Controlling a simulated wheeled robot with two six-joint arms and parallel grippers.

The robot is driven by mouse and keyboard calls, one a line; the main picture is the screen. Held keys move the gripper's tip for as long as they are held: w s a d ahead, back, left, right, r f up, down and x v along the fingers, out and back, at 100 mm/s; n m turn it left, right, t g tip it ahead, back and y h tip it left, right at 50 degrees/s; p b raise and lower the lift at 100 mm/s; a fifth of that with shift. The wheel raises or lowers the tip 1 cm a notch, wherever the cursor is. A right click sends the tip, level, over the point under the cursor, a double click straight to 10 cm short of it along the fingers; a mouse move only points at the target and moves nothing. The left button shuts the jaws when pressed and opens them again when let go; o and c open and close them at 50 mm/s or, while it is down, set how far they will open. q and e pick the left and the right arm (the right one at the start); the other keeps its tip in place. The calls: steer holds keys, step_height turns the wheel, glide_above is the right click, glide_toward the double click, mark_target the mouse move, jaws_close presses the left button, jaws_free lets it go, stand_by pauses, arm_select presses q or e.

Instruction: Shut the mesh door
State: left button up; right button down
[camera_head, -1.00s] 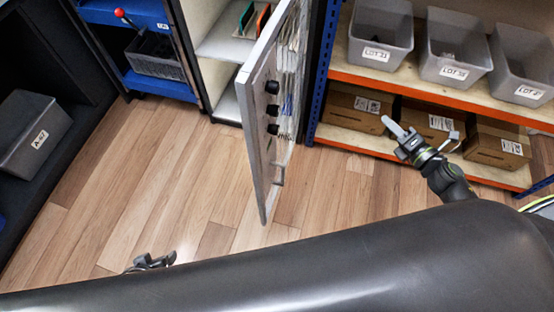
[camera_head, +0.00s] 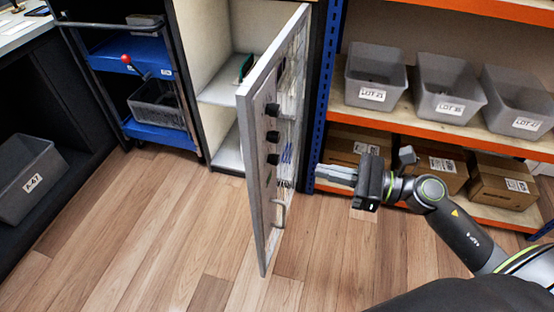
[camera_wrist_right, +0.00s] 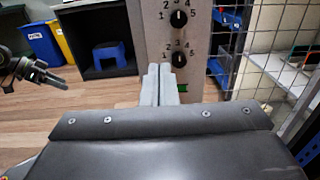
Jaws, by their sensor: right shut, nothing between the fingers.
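The mesh door (camera_head: 254,175) stands open, swung out from the tall cabinet (camera_head: 201,45), and I see it nearly edge-on in the head view. Its panel has black knobs and a pull handle (camera_head: 280,213) low down. In the right wrist view the numbered panel (camera_wrist_right: 202,22) and the wire mesh (camera_wrist_right: 285,40) show close ahead. My right gripper (camera_head: 322,173) is shut and empty, right of the door and pointing at its knob side. I cannot tell if it touches. My left gripper (camera_wrist_right: 42,76) shows at the left of the right wrist view; its jaws are unclear.
A rack (camera_head: 400,113) with grey bins (camera_head: 376,75) and cardboard boxes (camera_head: 440,166) stands to the right, behind my right gripper. A blue cart (camera_head: 103,50) stands left of the cabinet. The wood floor (camera_head: 150,220) left of the door is clear.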

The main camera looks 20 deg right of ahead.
glide_toward(263, 156)
steer(key=x, duration=0.5)
steer(key=shift+w+a+f+p, duration=0.15)
steer(key=shift+p, duration=0.15)
arm_select(q)
steer(key=shift+s+d+f+g+h, duration=0.2)
steer(key=shift+s+f+g, duration=0.2)
steer(key=shift+s, duration=0.35)
steer(key=shift+s+d+f+g+h, duration=0.1)
steer(key=shift+s+d+f+g, duration=0.15)
steer(key=shift+s+g, duration=0.4)
steer(key=shift+s+d+f+g+h, duration=0.15)
steer(key=shift+s+f+g, duration=0.25)
steer(key=shift+s, duration=0.4)
arm_select(e)
steer(key=shift+w+a, duration=0.4)
steer(key=shift+a, duration=0.15)
